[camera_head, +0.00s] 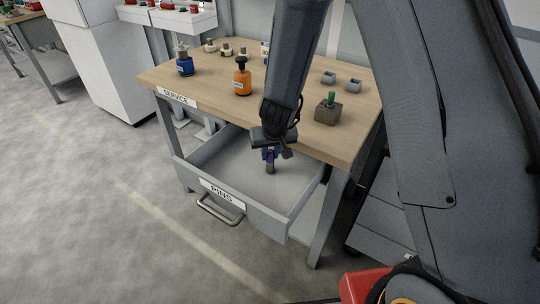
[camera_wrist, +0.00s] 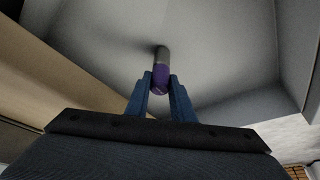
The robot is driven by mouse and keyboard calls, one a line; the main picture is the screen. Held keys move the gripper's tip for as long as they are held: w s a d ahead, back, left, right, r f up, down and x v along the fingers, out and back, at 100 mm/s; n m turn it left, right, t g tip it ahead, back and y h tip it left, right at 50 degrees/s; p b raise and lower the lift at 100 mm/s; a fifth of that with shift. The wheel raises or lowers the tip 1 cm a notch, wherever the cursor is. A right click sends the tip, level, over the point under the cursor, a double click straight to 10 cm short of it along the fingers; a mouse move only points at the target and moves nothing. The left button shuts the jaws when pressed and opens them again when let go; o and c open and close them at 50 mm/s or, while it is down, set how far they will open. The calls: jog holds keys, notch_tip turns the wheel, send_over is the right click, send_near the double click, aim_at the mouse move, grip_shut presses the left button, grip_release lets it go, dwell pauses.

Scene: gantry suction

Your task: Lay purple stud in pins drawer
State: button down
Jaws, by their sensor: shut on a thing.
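The purple stud (camera_wrist: 160,78) is between the blue fingers of my gripper (camera_wrist: 160,88) in the wrist view. It has a purple upper part and a grey lower end. In the head view the stud (camera_head: 270,168) points down from my gripper (camera_head: 269,155), inside the outline of the open pins drawer (camera_head: 246,212). The drawer is grey, pulled out from the table, with a PINS label and a bar handle. Its visible floor is bare. I cannot tell whether the stud's lower end touches the floor.
The wooden table (camera_head: 210,88) stands behind and above the drawer. The floor in front is clear.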

jog(key=shift+f, duration=0.1)
jog(key=c, duration=1.8)
grip_release()
jog(key=a+p+v, duration=0.1)
jog(key=p+v, duration=0.7)
jog(key=v, duration=0.4)
jog(key=s+d+r+g, duration=0.1)
jog(key=s+d+r, duration=0.3)
jog(key=s, duration=0.1)
jog(key=s+d+r+m, duration=0.1)
jog(key=s+d+r, duration=0.3)
jog(key=s+d, duration=0.1)
jog(key=s+d+r+g, duration=0.1)
jog(key=s+d+r, duration=0.4)
jog(key=s, duration=0.2)
jog(key=shift+s+d+g+h, duration=0.15)
jog(key=shift+s+g+h, duration=0.1)
jog(key=shift+g+h, duration=0.05)
